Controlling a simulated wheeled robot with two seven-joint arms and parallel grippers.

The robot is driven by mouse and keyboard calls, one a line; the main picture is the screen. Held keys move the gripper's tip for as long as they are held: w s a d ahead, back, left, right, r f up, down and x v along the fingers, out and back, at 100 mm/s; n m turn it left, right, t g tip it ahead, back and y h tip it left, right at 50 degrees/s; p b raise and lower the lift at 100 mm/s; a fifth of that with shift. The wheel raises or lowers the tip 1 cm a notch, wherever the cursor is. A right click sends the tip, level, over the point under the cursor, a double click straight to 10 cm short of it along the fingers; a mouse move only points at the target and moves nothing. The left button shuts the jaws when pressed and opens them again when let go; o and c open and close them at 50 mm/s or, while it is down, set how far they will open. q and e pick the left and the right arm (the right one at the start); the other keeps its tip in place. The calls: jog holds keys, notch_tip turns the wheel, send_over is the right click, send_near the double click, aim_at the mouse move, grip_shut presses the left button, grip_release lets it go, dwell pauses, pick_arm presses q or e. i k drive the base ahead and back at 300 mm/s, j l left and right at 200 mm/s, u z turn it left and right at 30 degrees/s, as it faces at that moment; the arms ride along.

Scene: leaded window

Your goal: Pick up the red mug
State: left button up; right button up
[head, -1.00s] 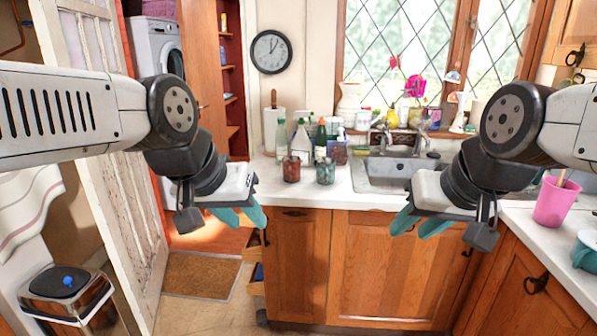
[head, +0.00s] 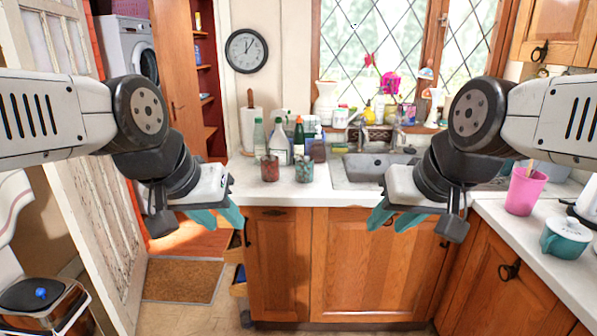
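A dark red, mottled cup (head: 270,169), the reddest mug-like thing in view, stands upright on the white counter left of the sink. A similar grey-green cup (head: 304,169) stands close on its right. I cannot make out a handle on either. My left gripper (head: 218,218) has teal fingers spread apart and empty. It hangs in front of the counter, lower in the picture and left of the red cup. My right gripper (head: 391,219) is also open and empty, in front of the cabinets below the sink, right of both cups.
Several bottles (head: 299,138) stand close behind the cups. The sink (head: 370,165) is to their right. A pink tumbler (head: 524,192) and a teal lidded pot (head: 566,238) stand on the right counter (head: 520,228). A door (head: 90,225) and bin (head: 42,303) are at left.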

aim_at(270, 164)
jog(key=j+z, duration=0.25)
jog(key=j, duration=0.8)
jog(key=k+j+z, duration=0.1)
jog(key=j+z, duration=0.15)
jog(key=j, duration=0.75)
jog(key=i+j+z, duration=0.35)
jog(key=i+j, duration=0.2)
jog(key=i, duration=0.15)
jog(key=i+j+z, duration=0.35)
jog(key=i+j, duration=0.25)
jog(key=j, duration=0.15)
